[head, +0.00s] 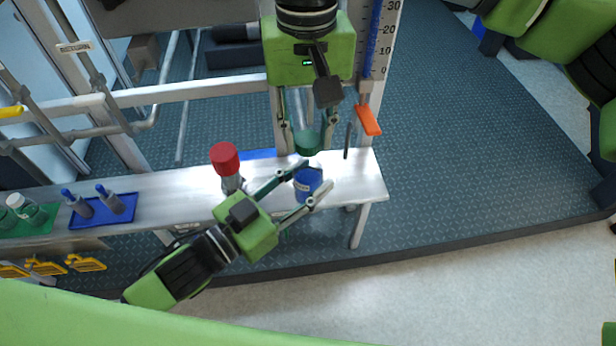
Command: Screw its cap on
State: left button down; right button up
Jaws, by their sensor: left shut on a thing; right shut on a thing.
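A blue jar (308,180) with a pale label is over the right part of the narrow metal bench (160,203). My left gripper (317,174) comes in from the lower left and is shut around the jar's sides. Whether cap and jar touch is hard to tell.
A red-topped post (225,158) stands on the bench left of the jar. A blue tray (102,210) with blue-tipped items and a green mat (30,220) with jars are further left. An orange handle (368,120) hangs below a blue scale column (374,40) at right.

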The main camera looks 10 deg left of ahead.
aim_at(308, 178)
jog(key=shift+f, duration=0.35)
jog(key=shift+f, duration=0.1)
dwell(0.6)
jog(key=shift+f, duration=0.75)
jog(key=shift+f, duration=0.55)
